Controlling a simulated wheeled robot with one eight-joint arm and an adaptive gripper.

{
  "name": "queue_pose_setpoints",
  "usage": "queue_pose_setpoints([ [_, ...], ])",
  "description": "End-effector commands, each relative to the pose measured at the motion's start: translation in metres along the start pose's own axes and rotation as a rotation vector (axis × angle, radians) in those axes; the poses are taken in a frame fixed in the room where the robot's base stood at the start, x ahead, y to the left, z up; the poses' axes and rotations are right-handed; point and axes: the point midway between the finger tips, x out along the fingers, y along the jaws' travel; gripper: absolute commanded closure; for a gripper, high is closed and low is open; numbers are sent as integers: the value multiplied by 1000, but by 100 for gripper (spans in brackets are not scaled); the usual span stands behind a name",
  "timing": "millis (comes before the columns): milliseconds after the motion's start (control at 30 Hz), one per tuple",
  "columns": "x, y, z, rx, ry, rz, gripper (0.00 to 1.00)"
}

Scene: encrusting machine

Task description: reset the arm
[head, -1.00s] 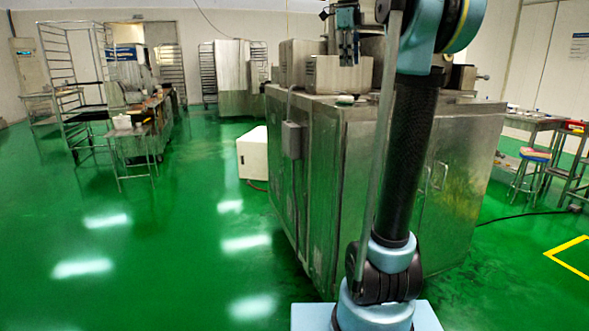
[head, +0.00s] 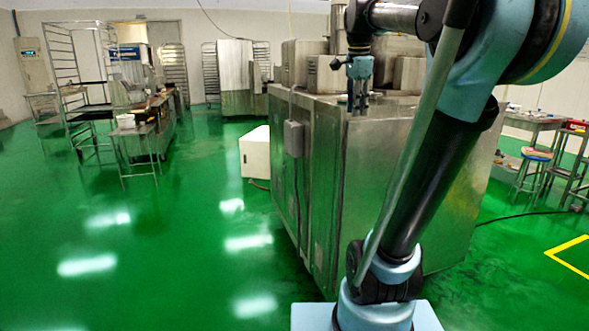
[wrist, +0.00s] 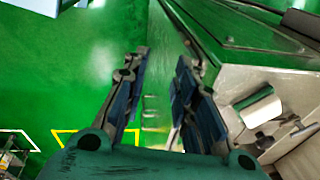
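My gripper (head: 358,108) points down at the near top edge of the steel machine (head: 400,180) in the head view. In the wrist view my gripper (wrist: 160,70) shows two dark blue-padded fingers spread apart, with only green floor and the machine's edge between them. It is open and holds nothing. Whether it touches the machine top cannot be told. My arm leans to the upper right and hides part of the machine. The small pale item seen earlier on the machine top is not visible in the head view now.
A white box (head: 255,155) stands on the floor left of the machine. Steel racks (head: 75,60) and a small table (head: 137,130) stand further left. A stool (head: 535,158) is at the right. The green floor at the left front is open.

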Motion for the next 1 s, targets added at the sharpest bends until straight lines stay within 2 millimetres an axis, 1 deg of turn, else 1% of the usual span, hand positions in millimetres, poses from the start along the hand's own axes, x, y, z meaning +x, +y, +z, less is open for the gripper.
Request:
queue_pose_setpoints([
  [33, 17, 16, 5, -72, -3, -2, 74],
  [267, 96, 86, 26, -457, -18, -16, 74],
  [300, 110, 99, 30, -524, -20, -19, 74],
  [367, 132, 118, 36, -623, -23, -24, 74],
  [400, 148, 131, 40, -690, -24, -27, 74],
  [467, 170, 150, 46, -790, -26, -33, 74],
  [500, 186, 163, 50, -856, -27, -36, 74],
  [567, 210, 182, 56, -955, -28, -42, 74],
  [600, 225, 195, 60, -1018, -29, -47, 74],
  [700, 260, 222, 70, -1161, -30, -56, 74],
  [800, 286, 243, 76, -1271, -29, -64, 74],
  [833, 292, 248, 78, -1297, -28, -65, 74],
  [900, 302, 256, 81, -1343, -28, -69, 74],
  [1000, 309, 261, 84, -1376, -27, -71, 74],
])
